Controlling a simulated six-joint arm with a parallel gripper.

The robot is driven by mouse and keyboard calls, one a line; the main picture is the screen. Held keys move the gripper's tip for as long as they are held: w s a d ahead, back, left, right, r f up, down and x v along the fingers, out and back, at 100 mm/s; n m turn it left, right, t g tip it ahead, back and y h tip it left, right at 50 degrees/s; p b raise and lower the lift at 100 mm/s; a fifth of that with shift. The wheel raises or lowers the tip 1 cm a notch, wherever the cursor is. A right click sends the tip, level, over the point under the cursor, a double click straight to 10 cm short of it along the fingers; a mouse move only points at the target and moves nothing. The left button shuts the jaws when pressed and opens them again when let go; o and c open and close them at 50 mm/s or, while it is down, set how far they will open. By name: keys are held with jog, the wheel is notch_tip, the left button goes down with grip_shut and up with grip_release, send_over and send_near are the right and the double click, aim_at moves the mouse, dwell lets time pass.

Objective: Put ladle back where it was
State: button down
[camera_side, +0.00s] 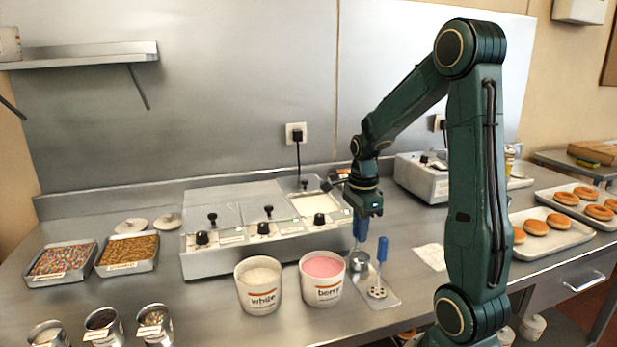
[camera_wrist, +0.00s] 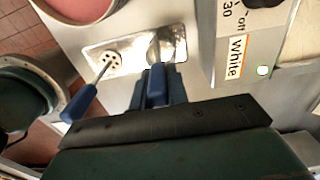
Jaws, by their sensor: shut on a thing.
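My gripper (camera_side: 361,218) points down and is shut on the blue handle of the ladle (camera_side: 358,261). The handle also shows between the jaws in the wrist view (camera_wrist: 157,84). The ladle's steel bowl is low, at the far end of the metal rest tray (camera_side: 386,304). I cannot tell whether it touches the tray. A perforated spoon (camera_side: 377,291) with a blue handle stands on the near part of the tray, with its handle leaning in the wrist view (camera_wrist: 80,103).
The berry tub (camera_side: 328,294) of pink glaze stands just left of the tray, with the white tub (camera_side: 258,300) beyond it. A glaze warmer (camera_side: 250,245) with knobs and lids is behind. Doughnut trays (camera_side: 553,243) lie at right. A paper sheet (camera_side: 431,256) lies right of the ladle.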

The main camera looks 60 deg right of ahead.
jog(key=shift+f, duration=0.1)
jog(key=c, duration=1.4)
grip_release()
jog(key=shift+o, duration=0.2)
notch_tip(320, 180, up, 12)
jog(key=shift+r, duration=0.15)
jog(key=shift+a, duration=0.1)
